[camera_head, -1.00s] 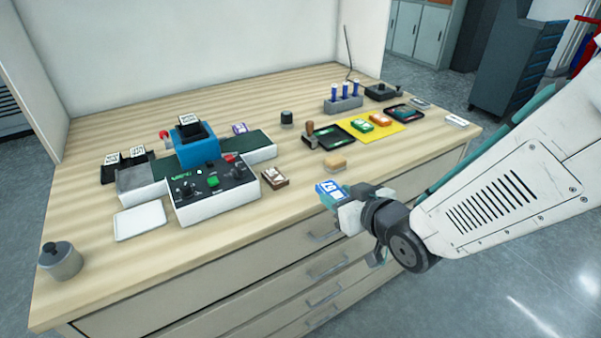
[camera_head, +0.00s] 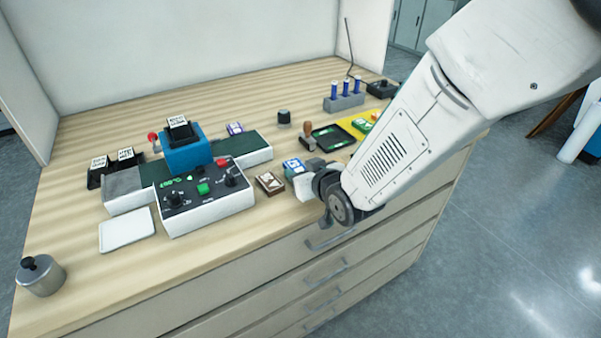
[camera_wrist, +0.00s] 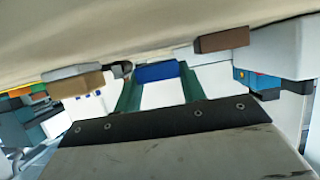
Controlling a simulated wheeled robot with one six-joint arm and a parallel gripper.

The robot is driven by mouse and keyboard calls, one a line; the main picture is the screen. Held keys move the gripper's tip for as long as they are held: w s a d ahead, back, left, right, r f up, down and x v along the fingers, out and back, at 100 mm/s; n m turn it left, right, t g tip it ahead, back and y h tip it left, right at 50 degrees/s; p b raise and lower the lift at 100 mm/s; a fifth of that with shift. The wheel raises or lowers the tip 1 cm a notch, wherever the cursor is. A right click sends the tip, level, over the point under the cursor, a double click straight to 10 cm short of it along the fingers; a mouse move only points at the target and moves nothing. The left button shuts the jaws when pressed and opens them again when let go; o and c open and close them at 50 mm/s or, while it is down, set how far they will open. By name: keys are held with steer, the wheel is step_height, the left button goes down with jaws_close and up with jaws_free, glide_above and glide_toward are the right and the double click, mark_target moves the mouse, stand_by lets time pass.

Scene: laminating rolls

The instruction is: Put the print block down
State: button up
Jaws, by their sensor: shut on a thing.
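The print block (camera_head: 293,166), blue with white markings on its face, is held in my gripper (camera_head: 301,180). In the head view it is at the front of the table, just right of a brown block (camera_head: 269,183). I cannot tell whether it touches the tabletop. My gripper is shut on it, and my wrist partly hides the area behind. In the wrist view, a blue and white shape (camera_wrist: 157,72) between green edges seems to be the held block.
A control box (camera_head: 205,205) with knobs and a blue press (camera_head: 188,157) stand left of the gripper. A white tray (camera_head: 127,230) and a metal weight (camera_head: 40,280) lie further left. A stamp (camera_head: 308,140) and dark tray (camera_head: 332,137) are behind. My arm covers the right side.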

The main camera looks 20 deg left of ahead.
steer(key=shift+f, duration=0.65)
steer(key=shift+f, duration=0.15)
steer(key=o, duration=1)
steer(key=shift+c, duration=0.2)
steer(key=v, duration=0.8)
steer(key=shift+f, duration=0.2)
